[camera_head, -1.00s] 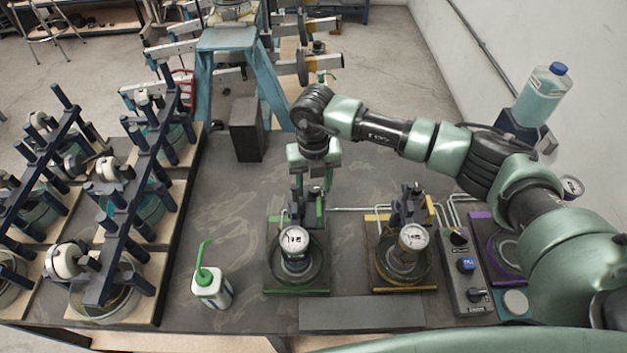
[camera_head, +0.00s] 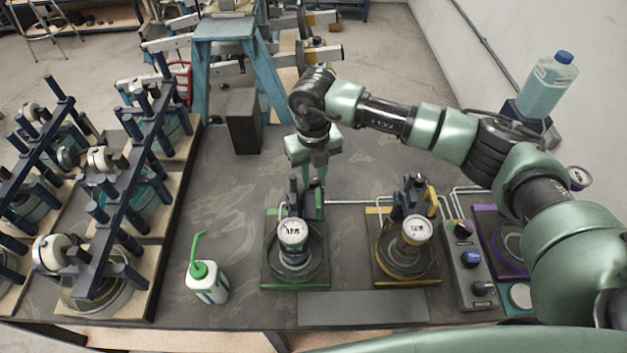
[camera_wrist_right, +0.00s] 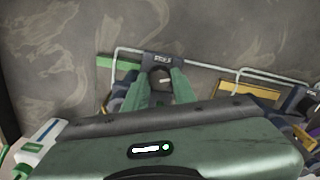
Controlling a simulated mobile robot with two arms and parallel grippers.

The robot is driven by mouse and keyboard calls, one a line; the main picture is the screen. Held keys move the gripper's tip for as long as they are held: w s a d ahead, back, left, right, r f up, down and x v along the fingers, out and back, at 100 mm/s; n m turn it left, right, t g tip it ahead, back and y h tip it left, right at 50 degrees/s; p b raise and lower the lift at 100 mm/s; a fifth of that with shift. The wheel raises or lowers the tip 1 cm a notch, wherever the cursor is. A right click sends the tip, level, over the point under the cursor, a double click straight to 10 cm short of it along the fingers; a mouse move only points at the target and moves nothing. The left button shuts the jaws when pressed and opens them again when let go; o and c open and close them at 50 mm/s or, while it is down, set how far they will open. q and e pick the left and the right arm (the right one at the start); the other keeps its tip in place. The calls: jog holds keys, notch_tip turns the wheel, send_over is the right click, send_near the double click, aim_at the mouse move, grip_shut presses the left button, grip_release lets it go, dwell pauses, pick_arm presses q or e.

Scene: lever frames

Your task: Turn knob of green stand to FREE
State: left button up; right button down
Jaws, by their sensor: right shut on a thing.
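The green stand (camera_head: 297,284) is on the bench, left of the yellow one, with a round white-faced gauge (camera_head: 292,232) at its front and a dark upright behind. My right gripper (camera_head: 311,182) points down at the back of this stand. In the right wrist view its green fingers (camera_wrist_right: 161,82) are shut on a dark round knob (camera_wrist_right: 160,74) with a light mark. A small plate with white lettering (camera_wrist_right: 163,59) lies just beyond the knob; I cannot read it surely. In the head view the gripper hides the knob. My left gripper is not in view.
A yellow stand (camera_head: 404,281) and a grey control box (camera_head: 466,268) stand to the right, joined by thin pipes. A white bottle with a green spout (camera_head: 207,283) stands left. Dark racks fill the left side.

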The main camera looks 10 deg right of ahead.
jog(key=n+b, duration=0.4)
jog(key=b, duration=0.2)
jog(key=n+b, duration=0.5)
jog(key=b, duration=0.1)
jog(key=shift+w+f, duration=0.1)
jog(key=shift+f, duration=0.1)
jog(key=shift+r+n+b, duration=0.25)
jog(key=shift+n+b, duration=1.35)
jog(key=shift+n, duration=0.2)
jog(key=c, duration=1.1)
grip_release()
jog(key=shift+c, duration=0.2)
